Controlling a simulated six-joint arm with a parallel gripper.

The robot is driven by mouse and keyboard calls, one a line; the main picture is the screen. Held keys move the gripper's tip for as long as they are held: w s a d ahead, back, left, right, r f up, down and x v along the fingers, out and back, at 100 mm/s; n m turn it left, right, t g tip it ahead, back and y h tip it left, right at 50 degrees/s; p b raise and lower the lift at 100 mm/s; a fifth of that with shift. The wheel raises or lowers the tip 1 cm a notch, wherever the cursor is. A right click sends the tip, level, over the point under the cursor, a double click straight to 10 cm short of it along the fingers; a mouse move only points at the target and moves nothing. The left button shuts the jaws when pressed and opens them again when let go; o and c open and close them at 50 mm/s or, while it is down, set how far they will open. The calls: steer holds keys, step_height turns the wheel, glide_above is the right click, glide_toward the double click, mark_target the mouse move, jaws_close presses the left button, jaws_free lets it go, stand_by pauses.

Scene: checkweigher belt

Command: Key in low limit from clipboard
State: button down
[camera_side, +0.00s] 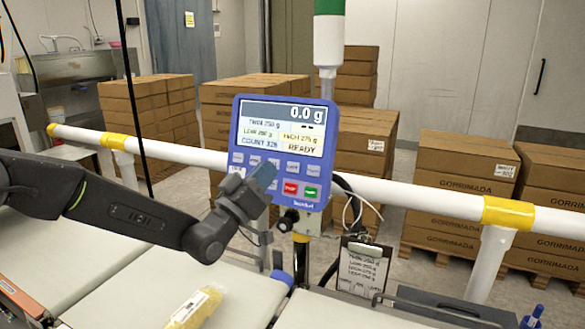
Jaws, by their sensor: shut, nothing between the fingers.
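The blue checkweigher panel (279,150) stands upright on a post in the middle of the view. Its screen (283,129) reads 0.0 g, LOW 250 g or a similar figure, HIGH 275 g, COUNT 326 or similar, and READY. Below are rows of pale keys, a red STOP key (290,188) and a green key (311,192). My gripper (263,176) is shut and empty, in front of the panel's lower left keys and hiding some of them. I cannot tell whether it touches a key. The clipboard (362,268) hangs at lower right; its handwritten lines are too small to read surely.
A white rail with yellow bands (400,190) runs behind the panel. A yellow packet (193,308) lies on the pale belt (130,290). A black knob (289,217) sits under the panel. Stacked cartons (455,200) stand behind the rail.

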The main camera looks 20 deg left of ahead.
glide_toward(297, 155)
steer(key=shift+w+d+r, duration=0.3)
steer(key=shift+w+r, duration=0.5)
steer(key=shift+w+d+r, duration=0.3)
steer(key=shift+w+r, duration=0.45)
steer(key=shift+r, duration=0.05)
steer(key=shift+w, duration=0.1)
stand_by(0.9)
steer(key=shift+w+f, duration=0.15)
steer(key=shift+w, duration=0.15)
steer(key=shift+w+f, duration=0.1)
steer(key=shift+w, duration=0.25)
stand_by(0.6)
steer(key=shift+s, duration=0.15)
steer(key=shift+s+r, duration=0.25)
steer(key=shift+s, duration=0.4)
steer(key=shift+s+r, duration=0.25)
steer(key=shift+s, duration=0.55)
steer(key=shift+s+r, duration=0.2)
steer(key=shift+s, duration=0.6)
steer(key=shift+s+r, duration=0.25)
steer(key=shift+s, duration=0.55)
stand_by(0.6)
